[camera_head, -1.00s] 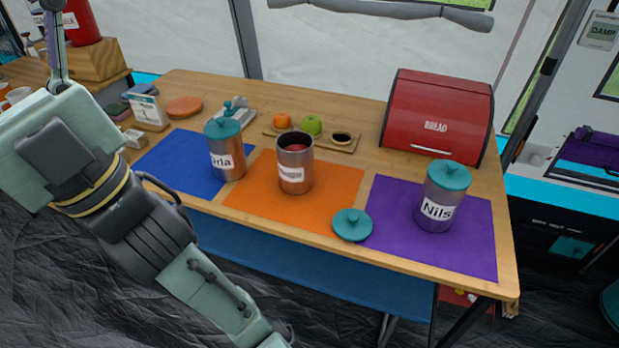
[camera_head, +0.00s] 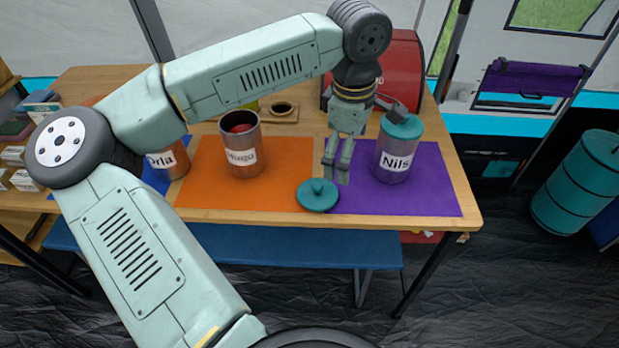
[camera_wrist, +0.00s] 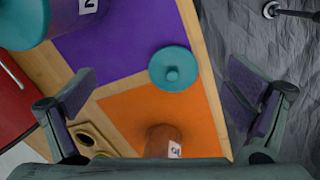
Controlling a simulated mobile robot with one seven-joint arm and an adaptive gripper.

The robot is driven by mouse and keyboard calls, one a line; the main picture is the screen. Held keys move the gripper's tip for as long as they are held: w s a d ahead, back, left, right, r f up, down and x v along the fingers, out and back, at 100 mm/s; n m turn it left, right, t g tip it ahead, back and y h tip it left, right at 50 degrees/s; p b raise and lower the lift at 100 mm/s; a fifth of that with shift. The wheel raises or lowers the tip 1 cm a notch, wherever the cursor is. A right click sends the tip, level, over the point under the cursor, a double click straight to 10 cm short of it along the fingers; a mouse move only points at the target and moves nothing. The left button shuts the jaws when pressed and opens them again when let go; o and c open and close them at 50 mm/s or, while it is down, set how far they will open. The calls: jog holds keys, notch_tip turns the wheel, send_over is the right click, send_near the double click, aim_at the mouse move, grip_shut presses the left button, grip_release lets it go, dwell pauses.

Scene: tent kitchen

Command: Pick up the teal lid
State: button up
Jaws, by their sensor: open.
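The loose teal lid (camera_head: 318,195) lies knob up across the border of the orange and purple mats, near the table's front edge. In the wrist view the lid (camera_wrist: 173,69) lies between and beyond my fingers, with its round knob showing. My gripper (camera_head: 337,172) points down above the table just behind and right of the lid, apart from it. It is open and empty, and both fingers show wide apart in the wrist view (camera_wrist: 160,100). Another teal lid (camera_head: 402,126) sits on the metal canister labelled Nils (camera_head: 394,158).
The open canister labelled Hugo (camera_head: 241,150) stands on the orange mat (camera_head: 275,185). The Nils canister stands close right of my gripper on the purple mat (camera_head: 430,195). A red bread box (camera_head: 405,70) is behind. My arm partly hides a third canister (camera_head: 170,160) at left.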

jog(key=a+f+y, duration=0.2)
jog(key=a, duration=0.3)
jog(key=p, duration=0.1)
send_over(319, 187)
notch_tip(319, 187, down, 4)
jog(key=shift+a+f, duration=0.1)
jog(key=shift+f, duration=0.05)
jog(key=shift+w+f+p, duration=0.1)
jog(key=shift+f+p, duration=1)
jog(key=shift+f, duration=1.8)
jog(key=shift+c, duration=0.6)
jog(key=c, duration=1.3)
jog(key=shift+o, duration=0.2)
